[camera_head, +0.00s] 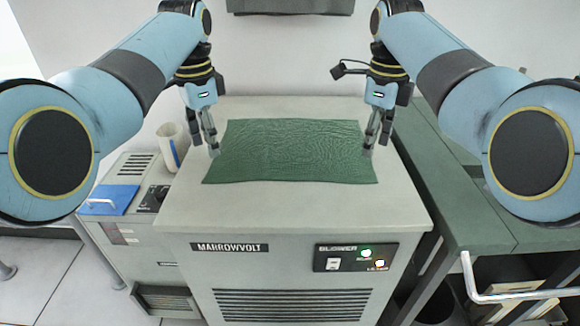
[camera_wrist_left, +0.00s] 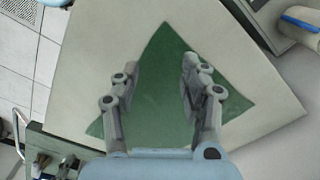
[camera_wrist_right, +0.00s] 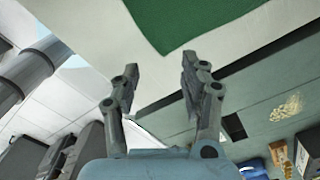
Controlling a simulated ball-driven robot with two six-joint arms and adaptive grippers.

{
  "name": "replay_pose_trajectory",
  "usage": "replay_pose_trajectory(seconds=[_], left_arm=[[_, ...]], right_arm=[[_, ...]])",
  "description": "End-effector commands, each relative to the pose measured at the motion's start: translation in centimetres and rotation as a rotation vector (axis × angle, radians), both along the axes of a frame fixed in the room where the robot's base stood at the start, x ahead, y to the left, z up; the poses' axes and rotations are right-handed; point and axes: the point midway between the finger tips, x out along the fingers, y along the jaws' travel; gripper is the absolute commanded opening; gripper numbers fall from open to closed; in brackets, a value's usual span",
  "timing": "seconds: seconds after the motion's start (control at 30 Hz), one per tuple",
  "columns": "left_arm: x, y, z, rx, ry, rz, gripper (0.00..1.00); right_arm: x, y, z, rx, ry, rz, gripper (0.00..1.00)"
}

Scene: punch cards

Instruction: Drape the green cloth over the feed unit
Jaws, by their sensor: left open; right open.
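The green cloth (camera_head: 290,152) lies spread nearly flat, with slight wrinkles, on the top of a beige cabinet (camera_head: 290,210) labelled MARROWVOLT and BLOWER. No label reads feed unit, so I cannot tell if this cabinet is it. My left gripper (camera_head: 205,146) is open at the cloth's left edge; in the left wrist view the cloth (camera_wrist_left: 160,105) shows between and beyond its fingers (camera_wrist_left: 158,75). My right gripper (camera_head: 376,147) is open by the cloth's right edge. In the right wrist view the cloth's corner (camera_wrist_right: 185,20) is beyond its empty fingers (camera_wrist_right: 160,70).
A green-topped bench (camera_head: 455,190) with a metal rail (camera_head: 510,294) stands right. The cabinet top in front of the cloth is bare.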

Motion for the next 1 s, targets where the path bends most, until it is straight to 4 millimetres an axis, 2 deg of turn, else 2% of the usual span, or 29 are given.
replay_pose_trajectory(seconds=[0.17,0.43,0.6,1.0], left_arm=[[-0.1,0.0,-1.2,0.000,0.003,0.000,0.44],[-0.2,0.1,-5.6,0.001,0.006,0.000,0.44],[-0.1,0.0,-7.3,0.001,0.002,0.000,0.44],[-0.1,0.0,-8.0,0.000,0.000,0.000,0.44]], right_arm=[[-0.1,0.0,-1.2,-0.001,0.004,0.000,0.44],[-0.1,-0.1,-5.5,-0.001,0.004,0.000,0.44],[0.0,0.0,-7.3,0.000,0.002,0.000,0.44],[-0.1,0.0,-8.0,0.000,0.000,0.000,0.44]])
